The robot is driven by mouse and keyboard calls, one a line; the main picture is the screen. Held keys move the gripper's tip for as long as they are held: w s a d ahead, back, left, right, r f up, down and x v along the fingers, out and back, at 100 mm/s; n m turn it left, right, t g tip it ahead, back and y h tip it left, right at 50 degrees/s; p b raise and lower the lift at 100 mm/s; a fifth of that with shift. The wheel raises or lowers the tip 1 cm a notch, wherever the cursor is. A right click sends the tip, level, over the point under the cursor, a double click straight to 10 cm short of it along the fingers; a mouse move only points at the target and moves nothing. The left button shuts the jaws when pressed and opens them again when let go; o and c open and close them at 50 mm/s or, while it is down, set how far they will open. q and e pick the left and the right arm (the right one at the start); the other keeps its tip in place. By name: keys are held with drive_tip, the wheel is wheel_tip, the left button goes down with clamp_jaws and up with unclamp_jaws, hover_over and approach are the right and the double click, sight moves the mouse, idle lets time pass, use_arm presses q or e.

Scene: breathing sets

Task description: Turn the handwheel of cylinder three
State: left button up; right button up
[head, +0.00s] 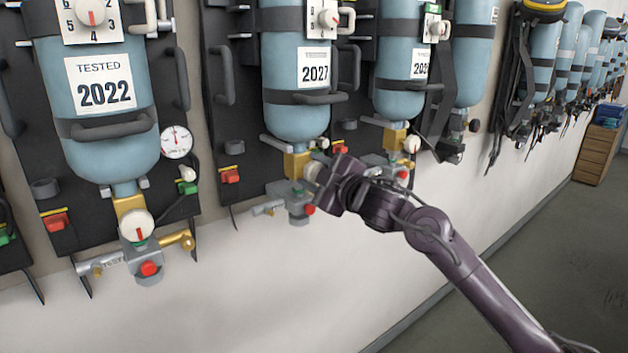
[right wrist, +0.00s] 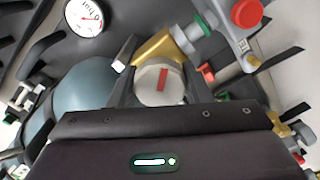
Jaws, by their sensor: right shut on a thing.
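A blue cylinder (head: 296,80) labelled 2027 hangs on a dark backplate in the middle of the head view. Below it is a brass valve with a pale round handwheel (head: 311,171). My right gripper (head: 319,179) is at this handwheel and partly covers it. In the right wrist view the handwheel (right wrist: 152,86) has a red bar mark, tilted slightly from upright, and sits between the fingers of my right gripper (right wrist: 160,84), which are shut on it. The brass valve body (right wrist: 162,46) lies just beyond it. My left gripper is not in view.
A cylinder labelled 2022 (head: 98,115) with its own handwheel (head: 136,226) hangs at left. Another blue cylinder (head: 400,65) hangs close at right, with more sets along the wall. A wooden cabinet (head: 596,150) stands far right. The floor (head: 560,260) is clear.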

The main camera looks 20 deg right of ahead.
drive_tip(key=shift+f+n+b, duration=0.1)
drive_tip(key=shift+n+b, duration=0.9)
drive_tip(key=shift+n, duration=0.9)
drive_tip(key=o, duration=1)
drive_tip(key=b+v, duration=0.2)
drive_tip(key=v, duration=0.5)
drive_tip(key=shift+s+b, duration=0.4)
drive_tip(key=shift+d, duration=0.1)
